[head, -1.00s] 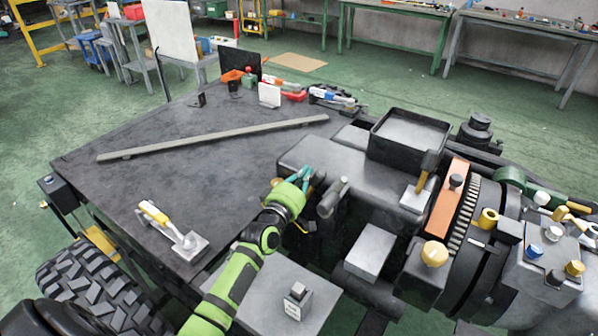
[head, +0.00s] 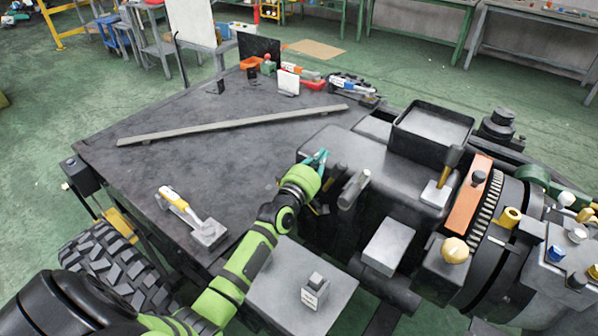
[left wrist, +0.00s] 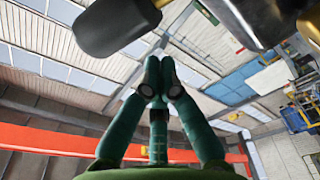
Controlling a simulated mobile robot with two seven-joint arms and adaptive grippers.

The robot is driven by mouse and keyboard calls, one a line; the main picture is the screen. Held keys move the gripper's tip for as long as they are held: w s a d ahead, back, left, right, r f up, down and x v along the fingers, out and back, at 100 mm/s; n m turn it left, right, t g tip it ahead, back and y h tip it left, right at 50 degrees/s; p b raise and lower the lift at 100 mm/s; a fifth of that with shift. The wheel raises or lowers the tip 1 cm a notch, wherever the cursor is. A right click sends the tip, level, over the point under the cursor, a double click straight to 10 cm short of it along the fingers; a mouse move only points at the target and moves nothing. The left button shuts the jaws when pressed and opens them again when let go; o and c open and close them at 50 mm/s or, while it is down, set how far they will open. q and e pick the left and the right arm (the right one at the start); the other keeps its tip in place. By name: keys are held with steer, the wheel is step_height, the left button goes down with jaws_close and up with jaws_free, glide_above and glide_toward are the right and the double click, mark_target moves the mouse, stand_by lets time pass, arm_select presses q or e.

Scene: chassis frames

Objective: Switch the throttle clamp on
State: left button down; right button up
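My left gripper (head: 318,158) is at the near side of the grey machine housing, beside a short grey lever with a round end (head: 353,188). In the left wrist view its two teal fingers (left wrist: 158,78) meet at the tips, with nothing seen between them. A dark rounded handle (left wrist: 112,25) and a metallic cylinder (left wrist: 245,18) hang above the fingers; contact does not show. A clamp with a yellow and white handle (head: 190,215) lies on the dark deck to the left. No readable label shows which part is the throttle clamp. My right gripper is not in view.
An upright lever with a yellow-banded handle (head: 444,180) stands on the housing by an orange plate (head: 467,200). A black tray (head: 432,128) sits behind. A long bar (head: 235,125) crosses the deck, which is otherwise mostly clear on the left.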

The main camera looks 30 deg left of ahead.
arm_select(q)
steer(key=s+b, duration=0.1)
steer(key=s, duration=0.8)
steer(key=shift+s+a+f, duration=0.2)
steer(key=shift+s+a, duration=0.15)
steer(key=shift+s, duration=0.05)
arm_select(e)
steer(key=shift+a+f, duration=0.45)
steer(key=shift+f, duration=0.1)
arm_select(q)
steer(key=shift+d, duration=0.1)
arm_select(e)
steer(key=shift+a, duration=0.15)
